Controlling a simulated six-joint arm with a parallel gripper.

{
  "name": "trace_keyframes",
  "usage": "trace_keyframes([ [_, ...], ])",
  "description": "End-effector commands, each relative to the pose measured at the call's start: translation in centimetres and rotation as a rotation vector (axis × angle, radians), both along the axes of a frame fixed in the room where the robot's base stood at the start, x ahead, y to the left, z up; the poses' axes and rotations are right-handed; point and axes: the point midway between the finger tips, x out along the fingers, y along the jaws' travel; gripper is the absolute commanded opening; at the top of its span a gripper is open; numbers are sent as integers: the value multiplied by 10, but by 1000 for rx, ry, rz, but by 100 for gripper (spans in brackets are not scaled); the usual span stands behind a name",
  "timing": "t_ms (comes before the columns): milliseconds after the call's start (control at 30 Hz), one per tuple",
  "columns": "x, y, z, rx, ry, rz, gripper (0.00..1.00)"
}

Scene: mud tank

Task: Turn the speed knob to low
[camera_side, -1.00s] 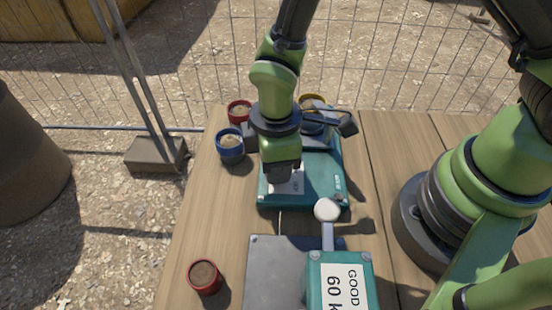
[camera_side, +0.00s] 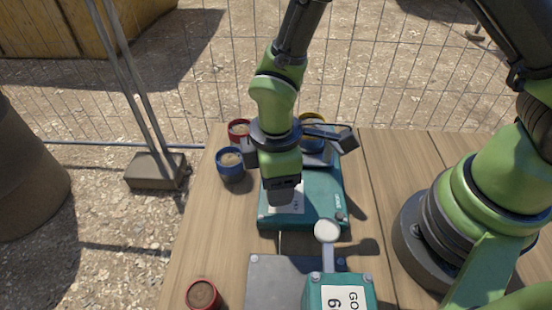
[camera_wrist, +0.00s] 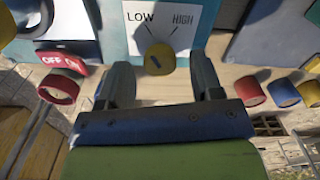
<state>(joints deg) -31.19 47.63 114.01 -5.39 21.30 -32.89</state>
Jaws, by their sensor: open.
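The speed knob (camera_wrist: 160,58) is yellow and round with a dark mark, on a white plate (camera_wrist: 140,25) lettered LOW at left and HIGH at right. I cannot tell clearly which way the mark points. In the wrist view my gripper (camera_wrist: 161,70) is open, one finger on each side of the knob, with gaps visible. In the side view my gripper (camera_side: 284,195) points down over the teal machine (camera_side: 325,205) and its white plate; the knob is hidden there.
A white-topped lever (camera_side: 327,232) stands near a grey plate (camera_side: 280,280).

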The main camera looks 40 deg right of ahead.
Motion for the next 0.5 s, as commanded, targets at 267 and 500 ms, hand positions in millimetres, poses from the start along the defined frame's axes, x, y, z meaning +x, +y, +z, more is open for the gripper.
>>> trace_keyframes([
  [267,1,1,53,5,-8,-1,60],
  [500,0,0,86,2,-4,1,60],
])
